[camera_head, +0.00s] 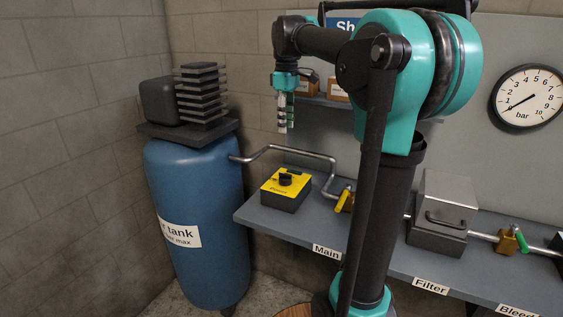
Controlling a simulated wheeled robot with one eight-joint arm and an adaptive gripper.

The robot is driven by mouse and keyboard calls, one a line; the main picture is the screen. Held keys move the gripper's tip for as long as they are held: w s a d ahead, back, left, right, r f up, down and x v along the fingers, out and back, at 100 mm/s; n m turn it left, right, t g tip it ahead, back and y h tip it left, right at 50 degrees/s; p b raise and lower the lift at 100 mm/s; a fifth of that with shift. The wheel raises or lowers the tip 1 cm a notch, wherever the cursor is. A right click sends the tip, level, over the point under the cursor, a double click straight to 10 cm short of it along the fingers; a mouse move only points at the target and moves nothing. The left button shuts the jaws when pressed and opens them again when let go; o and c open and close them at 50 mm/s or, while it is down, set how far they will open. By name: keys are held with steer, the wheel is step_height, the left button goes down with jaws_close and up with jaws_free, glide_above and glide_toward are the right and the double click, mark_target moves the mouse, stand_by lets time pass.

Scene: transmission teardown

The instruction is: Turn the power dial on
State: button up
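The power dial (286,178) is a black knob on the yellow top of a dark box (287,197), which sits at the left end of the grey shelf in the head view. The lettering on the yellow face is too small to read surely. My gripper (283,128) points down and hangs in the air above the dial, clear of it in the picture. Nothing shows held in it. Its fingers are small and seen edge-on, so their opening is unclear.
A blue tank (198,215) with a compressor on top stands left of the shelf (390,262). A metal pipe (285,148) runs from it behind the dial box to a yellow-handled valve (344,200). A filter box (443,215) and a gauge (527,98) are at the right.

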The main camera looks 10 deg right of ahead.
glide_toward(285, 178)
steer(key=f, duration=0.6)
steer(key=shift+w+d+f, duration=0.1)
steer(key=shift+w+f, duration=0.25)
steer(key=shift+f, duration=0.05)
jaws_close()
